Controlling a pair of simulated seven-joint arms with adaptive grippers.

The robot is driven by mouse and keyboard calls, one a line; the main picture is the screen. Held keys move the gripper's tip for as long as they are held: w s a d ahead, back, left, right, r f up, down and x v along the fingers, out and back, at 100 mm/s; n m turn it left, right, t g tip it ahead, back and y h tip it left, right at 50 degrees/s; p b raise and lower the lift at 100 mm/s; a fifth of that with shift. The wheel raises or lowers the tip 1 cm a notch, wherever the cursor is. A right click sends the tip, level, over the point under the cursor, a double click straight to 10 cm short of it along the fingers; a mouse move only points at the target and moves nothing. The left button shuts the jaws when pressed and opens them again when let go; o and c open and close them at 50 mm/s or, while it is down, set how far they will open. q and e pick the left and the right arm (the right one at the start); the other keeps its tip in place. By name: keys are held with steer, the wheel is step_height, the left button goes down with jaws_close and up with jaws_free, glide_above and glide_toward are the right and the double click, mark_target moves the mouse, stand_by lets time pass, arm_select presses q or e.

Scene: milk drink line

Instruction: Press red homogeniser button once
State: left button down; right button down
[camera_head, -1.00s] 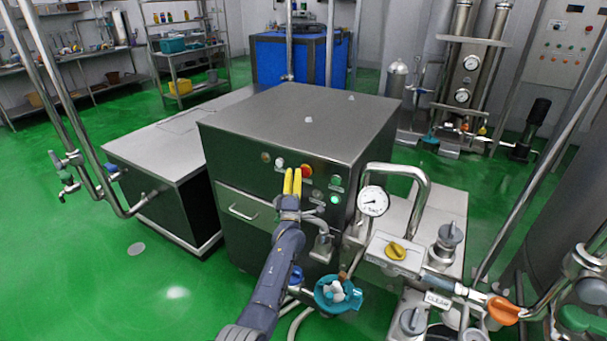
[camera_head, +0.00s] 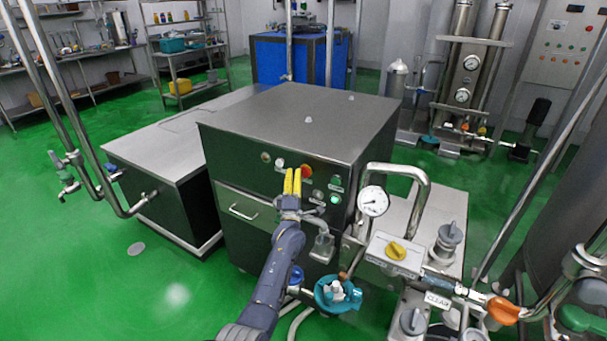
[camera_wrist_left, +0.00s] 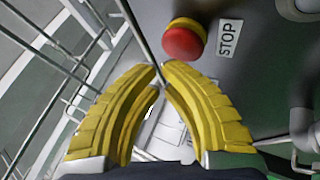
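The homogeniser (camera_head: 330,122) is a steel-topped cabinet with a dark front panel in the head view. Its red button (camera_head: 306,172) sits on a yellow collar among other panel buttons. In the left wrist view the red button (camera_wrist_left: 183,40) is just beyond the fingertips, beside a STOP label (camera_wrist_left: 228,38). My left gripper (camera_head: 293,171) has yellow fingers pointing at the panel, just left of the red button in the head view. In the left wrist view its fingertips (camera_wrist_left: 161,68) come together with nothing between them. A gap shows between tips and button there; contact is not visible. My right gripper is not in view.
A green-lit button (camera_head: 335,199) is right of the fingers. A pressure gauge (camera_head: 373,201), a bent steel pipe (camera_head: 420,190) and a yellow-knobbed valve (camera_head: 397,249) stand to the right. A teal part (camera_head: 338,295) is low beside my left arm.

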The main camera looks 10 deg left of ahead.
arm_select(q)
steer(key=shift+w, duration=0.1)
stand_by(0.6)
steer(key=shift+w+d, duration=0.15)
steer(key=shift+w, duration=0.15)
steer(key=shift+w+d, duration=0.1)
steer(key=shift+w, duration=0.35)
stand_by(0.9)
steer(key=shift+s, duration=0.15)
steer(key=shift+s+a, duration=0.25)
steer(key=shift+s, duration=0.45)
steer(key=shift+s, duration=0.1)
steer(key=shift+s+a, duration=0.25)
steer(key=shift+s, duration=0.5)
steer(key=shift+s+a, duration=0.2)
steer(key=shift+s, duration=0.6)
steer(key=shift+s+a, duration=0.25)
steer(key=shift+s, duration=0.5)
